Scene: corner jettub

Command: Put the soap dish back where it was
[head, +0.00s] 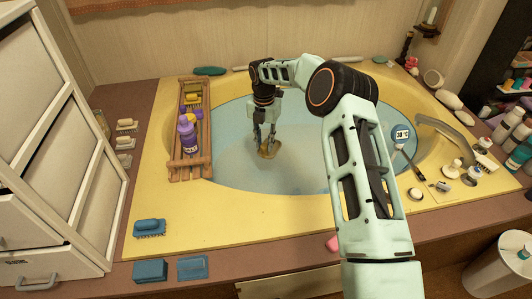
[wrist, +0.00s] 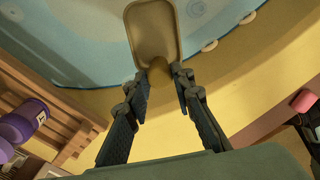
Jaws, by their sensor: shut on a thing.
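The soap dish (head: 270,150) is a small tan, shallow dish with a raised rim. In the head view it hangs tilted over the blue inside of the tub. It also shows in the wrist view (wrist: 155,32), its hollow facing the camera. My gripper (head: 265,138) is shut on the dish's near end; in the wrist view its two fingers (wrist: 161,80) flank a brownish part there. The fingers and arm hide little of the dish. Its height above the tub floor is hard to tell.
A wooden rack (head: 177,165) with a purple bottle (head: 187,138) and brushes stands left of the basin. A blue brush (head: 149,228) lies on the yellow rim's front left. The front rim's middle is clear.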

